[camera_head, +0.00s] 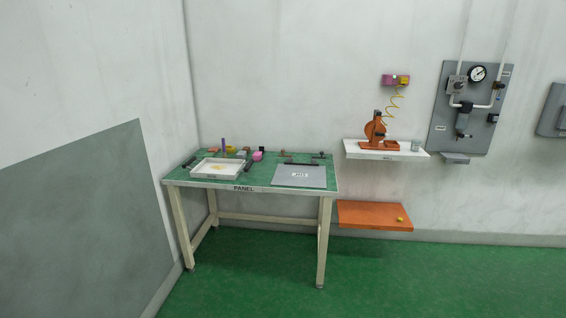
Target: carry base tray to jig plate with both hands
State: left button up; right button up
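A white shallow base tray (204,175) sits on the left part of the green-topped table, with a small yellowish patch or item inside it. Neither of my grippers shows in the head view. The table stands some distance off, across the floor.
A white shelf (357,152) with an orange device and a low orange shelf (350,216) are to the right. The green floor (260,285) in front is clear.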

aim_at(300, 175)
jog(key=i+j+u, duration=0.1)
jog(key=i+u, duration=0.25)
jog(key=i, duration=0.35)
jog(key=i+l+u, duration=0.1)
jog(key=i+u, duration=0.25)
jog(key=i, duration=0.4)
